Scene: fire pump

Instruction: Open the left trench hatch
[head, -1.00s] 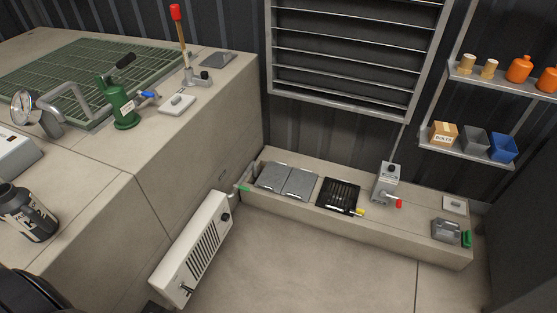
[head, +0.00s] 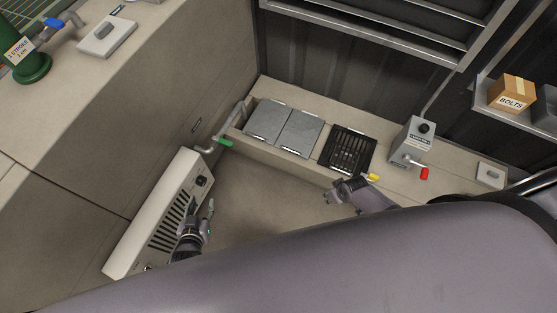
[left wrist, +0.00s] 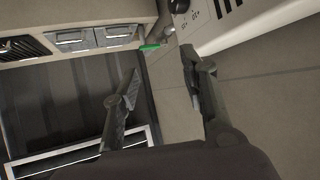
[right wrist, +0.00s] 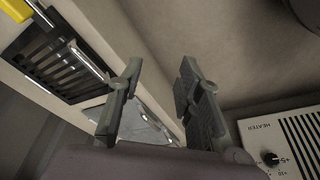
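The left trench hatch (head: 267,121) is a flat grey metal plate lying closed in the low concrete trench. A second grey hatch (head: 300,133) lies closed to its right. Both have pale bright fittings along their edges. In the left wrist view the left hatch (left wrist: 115,36) is at the top, near the green handle. My left gripper (head: 204,217) is open and empty, in front of the heater and apart from the hatches. My right gripper (head: 333,194) is open and empty, in front of the trench below the grate. Its wrist view shows a grey hatch (right wrist: 145,125), partly hidden behind the fingers.
A black grate (head: 347,150) with a yellow handle (head: 373,177) adjoins the hatches. A grey box with a red handle (head: 424,173) stands further right. A pipe with a green handle (head: 225,142) is at the left end. The white heater (head: 160,215) stands left. Floor between is clear.

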